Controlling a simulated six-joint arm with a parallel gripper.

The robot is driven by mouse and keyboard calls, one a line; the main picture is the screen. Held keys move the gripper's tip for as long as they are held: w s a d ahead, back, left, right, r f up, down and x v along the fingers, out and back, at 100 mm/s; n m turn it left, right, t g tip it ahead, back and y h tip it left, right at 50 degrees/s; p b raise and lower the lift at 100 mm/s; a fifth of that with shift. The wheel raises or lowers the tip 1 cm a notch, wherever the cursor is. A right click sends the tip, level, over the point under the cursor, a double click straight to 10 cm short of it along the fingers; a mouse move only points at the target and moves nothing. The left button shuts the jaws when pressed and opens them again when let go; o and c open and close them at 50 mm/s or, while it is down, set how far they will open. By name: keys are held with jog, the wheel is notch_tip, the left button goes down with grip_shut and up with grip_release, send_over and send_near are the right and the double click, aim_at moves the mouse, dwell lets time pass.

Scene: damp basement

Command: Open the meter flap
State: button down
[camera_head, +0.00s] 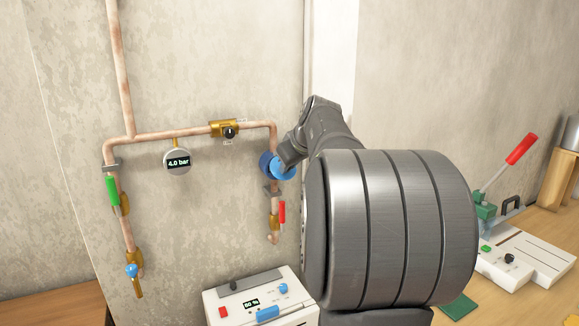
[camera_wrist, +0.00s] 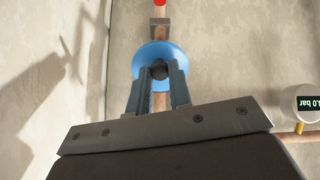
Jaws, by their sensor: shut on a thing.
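The blue round water meter (camera_head: 265,163) sits on the right-hand copper pipe, partly behind my arm in the head view. Its round blue flap (camera_wrist: 148,53) faces me in the wrist view, with a dark knob (camera_wrist: 159,69) at the flap's lower middle. My gripper (camera_wrist: 160,72) has its two grey fingers on either side of this knob and is shut on it. In the head view my arm hides most of the gripper and the contact. I cannot tell from these views how far the flap is tilted.
A red-handled valve (camera_head: 282,212) hangs just below the meter. A pressure gauge (camera_head: 177,161) reading 4.0 bar, a brass valve (camera_head: 224,129) and a green lever (camera_head: 113,192) are left. A white control box (camera_head: 262,298) stands below. A red-handled press (camera_head: 485,210) is far right.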

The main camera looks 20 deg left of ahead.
dwell(0.4)
jog(key=c, duration=1.3)
grip_release()
jog(key=v, duration=1.7)
jog(key=shift+r, duration=0.25)
jog(key=shift+s+d+f, duration=0.1)
